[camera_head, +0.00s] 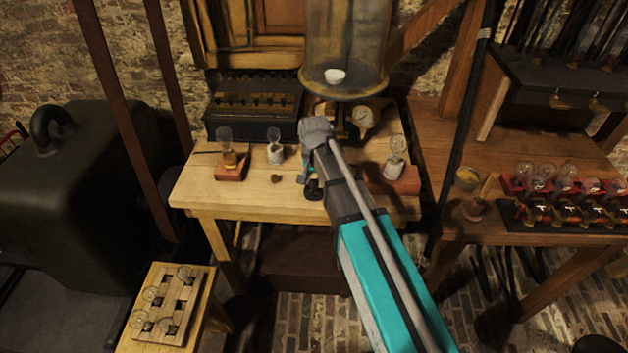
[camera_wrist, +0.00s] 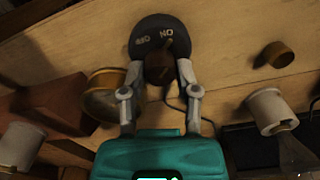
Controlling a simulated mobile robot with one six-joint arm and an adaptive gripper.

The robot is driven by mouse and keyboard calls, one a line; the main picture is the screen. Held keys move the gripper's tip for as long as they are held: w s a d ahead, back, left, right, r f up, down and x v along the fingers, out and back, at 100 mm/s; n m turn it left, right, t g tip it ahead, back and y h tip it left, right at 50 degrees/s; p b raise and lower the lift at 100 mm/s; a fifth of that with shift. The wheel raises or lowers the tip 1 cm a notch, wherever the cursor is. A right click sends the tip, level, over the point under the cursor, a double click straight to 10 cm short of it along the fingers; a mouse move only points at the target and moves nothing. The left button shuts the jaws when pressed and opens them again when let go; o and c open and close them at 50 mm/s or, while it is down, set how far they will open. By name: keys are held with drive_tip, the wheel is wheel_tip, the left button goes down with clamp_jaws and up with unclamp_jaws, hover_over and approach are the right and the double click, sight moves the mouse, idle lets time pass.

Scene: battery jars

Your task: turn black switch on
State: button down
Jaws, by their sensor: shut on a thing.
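The black switch (camera_head: 314,190) sits near the front edge of the wooden table, partly hidden by my arm in the head view. In the wrist view, the black switch (camera_wrist: 150,32) shows a round dark base with ON and OFF lettering, seen upside down, and a dark knob (camera_wrist: 158,70) at its middle. My gripper (camera_wrist: 160,75) is shut on the knob, one finger on each side. A small pointer appears to tilt towards the ON lettering, but its exact angle is hard to tell. In the head view my gripper (camera_head: 308,174) is mostly hidden by its own wrist.
A brown knob (camera_head: 276,179) lies left of the switch. Another red block (camera_head: 400,182) is at right. A gauge (camera_head: 362,118) and a glass jar (camera_head: 346,50) stand behind.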

drive_tip(key=shift+c, duration=1.8)
unclamp_jaws()
drive_tip(key=shift+n, duration=0.6)
